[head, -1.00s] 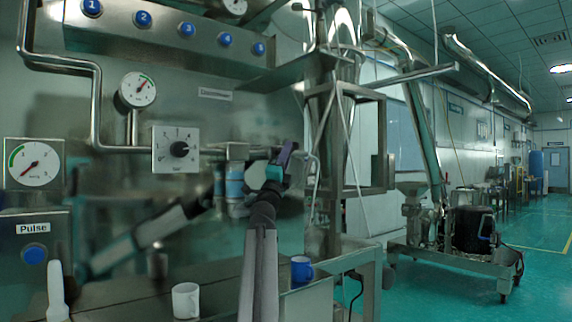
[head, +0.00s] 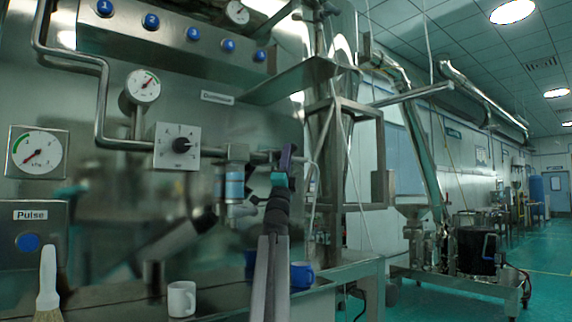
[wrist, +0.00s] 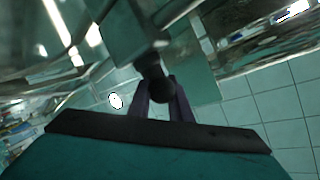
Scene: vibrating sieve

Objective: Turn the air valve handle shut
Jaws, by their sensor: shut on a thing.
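My gripper (head: 287,156), with purple fingers, is at the right end of the air pipe, beside the blue-banded filter unit (head: 234,184). In the wrist view the fingers (wrist: 161,106) are closed on the dark, round-ended air valve handle (wrist: 155,78). The handle's tip sits between the two fingers, and its other end runs up to a grey block. In the head view my gripper hides the handle, so its exact angle to the pipe cannot be told there.
A dial panel (head: 177,146) and pressure gauges (head: 143,86) are on the machine to the left. A white mug (head: 181,299), a blue mug (head: 302,275) and a brush (head: 48,285) stand on the bench below. A steel frame (head: 345,207) rises close to the right.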

